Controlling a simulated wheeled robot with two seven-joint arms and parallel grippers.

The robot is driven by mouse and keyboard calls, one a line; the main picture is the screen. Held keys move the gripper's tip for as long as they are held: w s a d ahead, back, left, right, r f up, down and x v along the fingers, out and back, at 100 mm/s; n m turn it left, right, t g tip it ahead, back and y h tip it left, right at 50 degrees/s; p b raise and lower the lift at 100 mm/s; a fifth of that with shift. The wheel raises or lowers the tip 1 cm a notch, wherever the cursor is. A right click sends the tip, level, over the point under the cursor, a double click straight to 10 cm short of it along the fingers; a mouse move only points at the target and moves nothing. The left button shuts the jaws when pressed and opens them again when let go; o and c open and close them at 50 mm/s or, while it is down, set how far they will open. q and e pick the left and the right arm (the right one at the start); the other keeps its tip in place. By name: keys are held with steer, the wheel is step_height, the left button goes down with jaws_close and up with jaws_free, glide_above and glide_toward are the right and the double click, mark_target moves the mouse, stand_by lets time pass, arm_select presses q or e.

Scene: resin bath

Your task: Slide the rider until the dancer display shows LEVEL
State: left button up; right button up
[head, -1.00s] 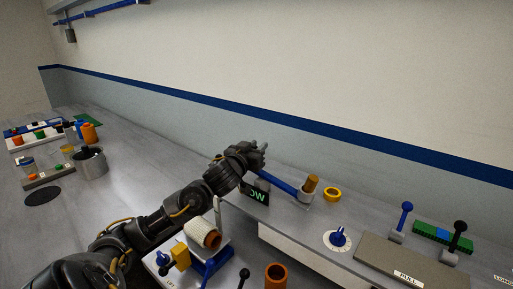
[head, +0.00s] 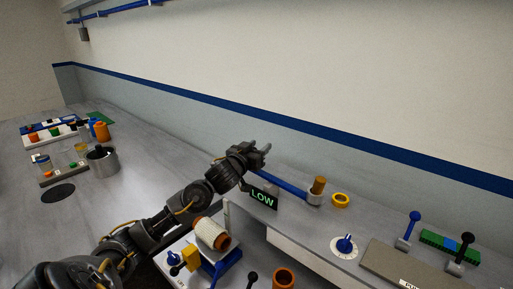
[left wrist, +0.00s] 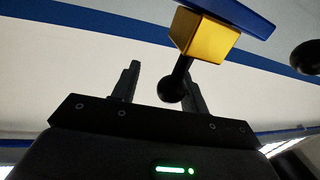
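The dancer display (head: 263,197) reads LOW in green letters. A blue beam (head: 285,183) runs from behind my left gripper (head: 267,148) to a grey post on the right. In the left wrist view, a yellow block (left wrist: 204,36), apparently the rider, sits on the blue beam (left wrist: 235,12). A black ball knob (left wrist: 171,90) sticks out from it. My left gripper's fingers (left wrist: 161,76) are open, and the knob appears between them, near the right finger; I cannot tell whether they touch. The rider is hidden in the head view. My right gripper is out of view.
An orange-brown roll (head: 318,186) and a yellow ring (head: 340,200) are right of the display. A spool (head: 212,233) stands below my arm. A blue knob (head: 345,244) and lever handles (head: 414,217) are further right.

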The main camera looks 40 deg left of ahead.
arm_select(q)
steer(key=shift+s, duration=0.15)
steer(key=shift+s+f, duration=0.1)
steer(key=shift+s, duration=0.2)
steer(key=s+d+b, duration=0.1)
steer(key=s+b, duration=0.1)
steer(key=s, duration=0.8)
steer(key=shift+d, duration=0.15)
